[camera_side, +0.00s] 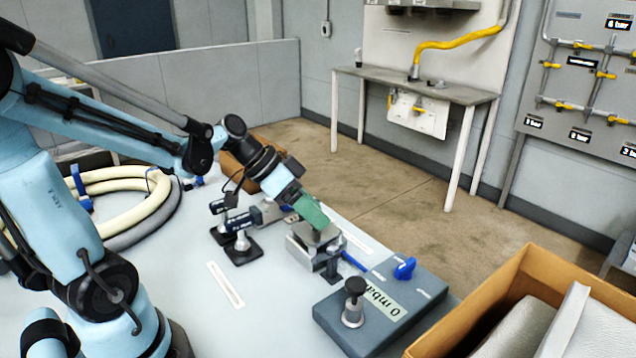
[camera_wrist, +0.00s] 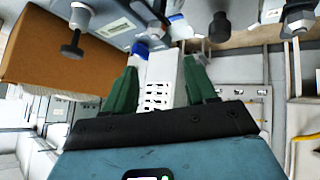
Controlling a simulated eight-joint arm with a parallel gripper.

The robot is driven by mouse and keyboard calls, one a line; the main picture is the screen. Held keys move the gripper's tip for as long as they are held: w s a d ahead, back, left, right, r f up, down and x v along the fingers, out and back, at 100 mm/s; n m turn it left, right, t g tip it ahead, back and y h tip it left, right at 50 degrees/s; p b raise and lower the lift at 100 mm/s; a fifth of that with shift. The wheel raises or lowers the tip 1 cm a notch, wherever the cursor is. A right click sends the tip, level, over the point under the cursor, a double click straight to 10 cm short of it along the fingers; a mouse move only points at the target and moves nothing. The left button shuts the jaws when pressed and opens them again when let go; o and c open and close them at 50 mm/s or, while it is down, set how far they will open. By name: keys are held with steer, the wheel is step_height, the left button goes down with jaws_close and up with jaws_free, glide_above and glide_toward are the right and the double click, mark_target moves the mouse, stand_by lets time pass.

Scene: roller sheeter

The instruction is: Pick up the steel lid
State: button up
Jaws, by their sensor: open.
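My gripper (camera_side: 316,222) reaches down from the left in the side view, with its green fingers just above a small steel box (camera_side: 303,252). In the wrist view the fingers of my gripper (camera_wrist: 162,78) stand apart. A pale slotted surface (camera_wrist: 158,97) shows between them, and I see nothing clamped. The steel lid cannot be told apart clearly. The top of the steel box is partly hidden by the fingers, and I cannot tell whether they touch it.
A grey box with a black knob (camera_side: 354,290) and a blue valve handle (camera_side: 404,268) stands right of the steel box. Black clamp-like fittings (camera_side: 238,240) stand to its left. A cardboard carton (camera_side: 500,285) is at the lower right.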

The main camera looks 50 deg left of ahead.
mark_target(303, 228)
steer(key=w+a+r+m+t+h, duration=0.1)
steer(key=w+a+m+t+h, duration=0.3)
steer(key=a, duration=0.3)
steer(key=shift+m+g, duration=0.3)
steer(key=shift+m, duration=0.2)
steer(key=shift+s+d+f, duration=0.1)
steer(key=shift+s+f, duration=0.15)
steer(key=shift+f, duration=0.85)
steer(key=shift+s+d+f, duration=0.1)
steer(key=shift+s+f, duration=0.15)
steer(key=shift+f, duration=0.85)
steer(key=shift+s+d+f, duration=0.1)
steer(key=shift+s+f, duration=0.15)
steer(key=shift+f, duration=0.85)
steer(key=shift+x, duration=2.4)
steer(key=shift+r, duration=0.1)
jaws_close()
